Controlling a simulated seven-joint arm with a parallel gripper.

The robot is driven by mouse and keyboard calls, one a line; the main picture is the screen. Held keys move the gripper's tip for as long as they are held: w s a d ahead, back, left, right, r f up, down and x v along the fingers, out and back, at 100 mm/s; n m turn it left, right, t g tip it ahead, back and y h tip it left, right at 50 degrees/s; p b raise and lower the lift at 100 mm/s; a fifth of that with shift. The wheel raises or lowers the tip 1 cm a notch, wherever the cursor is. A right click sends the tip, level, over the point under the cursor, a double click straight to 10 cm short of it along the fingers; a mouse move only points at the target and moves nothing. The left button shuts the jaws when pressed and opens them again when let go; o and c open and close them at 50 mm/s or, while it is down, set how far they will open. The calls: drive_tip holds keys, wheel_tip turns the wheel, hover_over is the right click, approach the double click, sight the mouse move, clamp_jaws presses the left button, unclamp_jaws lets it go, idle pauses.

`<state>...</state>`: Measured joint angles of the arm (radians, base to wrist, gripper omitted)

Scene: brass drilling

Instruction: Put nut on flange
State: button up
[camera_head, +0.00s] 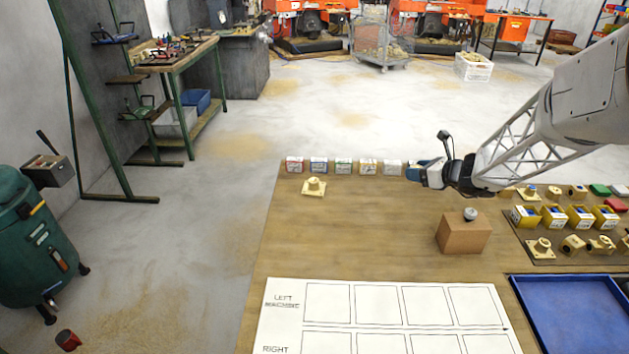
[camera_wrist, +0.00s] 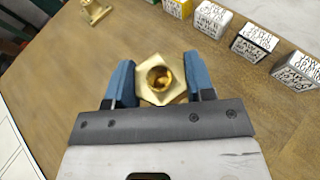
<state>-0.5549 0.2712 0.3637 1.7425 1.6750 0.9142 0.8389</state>
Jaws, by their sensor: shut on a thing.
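My gripper (camera_head: 416,173) is above the far side of the wooden table, over the right part of the row of small labelled boxes. In the wrist view my gripper (camera_wrist: 160,88) has its blue fingers shut on a brass nut (camera_wrist: 148,98), one finger on each side; the nut's round hole faces the camera. In the head view the nut is hidden or too small to tell. A brass flange (camera_head: 314,188) stands alone on the table to the left of my gripper, apart from it. It also shows at the top left of the wrist view (camera_wrist: 95,11).
Several small labelled boxes (camera_head: 343,166) line the far table edge. A brown block (camera_head: 463,236) with a grey knob on top stands right of centre. Brass parts, yellow boxes and a blue tray (camera_head: 575,310) are at right. A white marked sheet (camera_head: 390,344) lies in front. The middle is clear.

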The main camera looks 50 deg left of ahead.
drive_tip(key=s+a+n+g, duration=0.2)
drive_tip(key=s+a, duration=0.5)
drive_tip(key=s, duration=0.6)
drive_tip(key=shift+g, duration=0.4)
drive_tip(key=s+a+n+g, duration=0.1)
drive_tip(key=s, duration=0.3)
drive_tip(key=s+a+n+g, duration=0.1)
drive_tip(key=s+a, duration=0.1)
drive_tip(key=s, duration=0.2)
drive_tip(key=s+a+h, duration=0.1)
drive_tip(key=s, duration=0.4)
drive_tip(key=shift+a+f+n+g, duration=0.25)
drive_tip(key=shift+n+g, duration=0.15)
drive_tip(key=shift+w+n+g+h, duration=0.1)
drive_tip(key=shift+n+g+h, duration=0.2)
drive_tip(key=shift+n+g, duration=0.25)
hover_over(314, 180)
drive_tip(key=shift+f, duration=0.75)
drive_tip(key=shift+f, duration=1.75)
drive_tip(key=shift+f, duration=0.15)
